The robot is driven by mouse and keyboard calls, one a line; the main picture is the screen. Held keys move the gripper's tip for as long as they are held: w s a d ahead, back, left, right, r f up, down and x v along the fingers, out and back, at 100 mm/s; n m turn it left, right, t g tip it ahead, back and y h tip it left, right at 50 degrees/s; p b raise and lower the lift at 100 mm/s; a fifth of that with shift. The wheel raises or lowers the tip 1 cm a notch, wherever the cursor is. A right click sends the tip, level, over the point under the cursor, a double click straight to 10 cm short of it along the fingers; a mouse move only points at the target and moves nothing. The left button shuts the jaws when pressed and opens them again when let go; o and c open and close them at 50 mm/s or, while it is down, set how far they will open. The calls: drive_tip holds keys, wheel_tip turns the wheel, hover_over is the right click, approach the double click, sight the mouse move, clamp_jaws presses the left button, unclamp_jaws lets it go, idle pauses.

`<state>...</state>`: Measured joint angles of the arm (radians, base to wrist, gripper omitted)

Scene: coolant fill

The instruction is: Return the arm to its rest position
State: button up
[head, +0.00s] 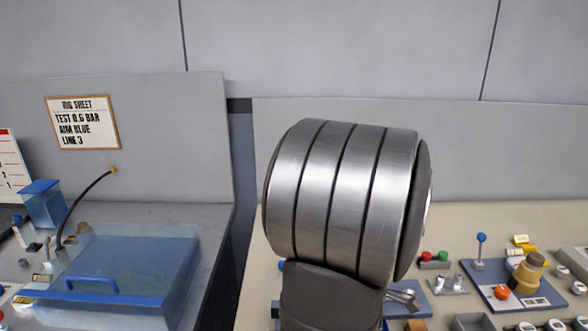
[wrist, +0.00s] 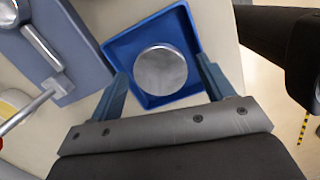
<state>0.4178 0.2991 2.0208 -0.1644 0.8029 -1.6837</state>
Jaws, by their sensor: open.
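My gripper (wrist: 161,68) shows in the wrist view with its two blue-grey fingers spread apart and nothing held between them. Beyond the fingers is a square blue tray (wrist: 128,46) with a round silver metal disc (wrist: 160,70) in it. The disc shows in the gap between the fingers; I cannot tell how far below them it is. In the head view my own arm, with a large ribbed metal joint, fills the middle. My gripper does not show in the head view.
Left in the head view are a clear blue box with a blue handle (head: 92,284), a black hose (head: 78,205) and a rig sheet (head: 84,122). A dark gap separates the benches.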

drive_tip(key=shift+r, duration=0.95)
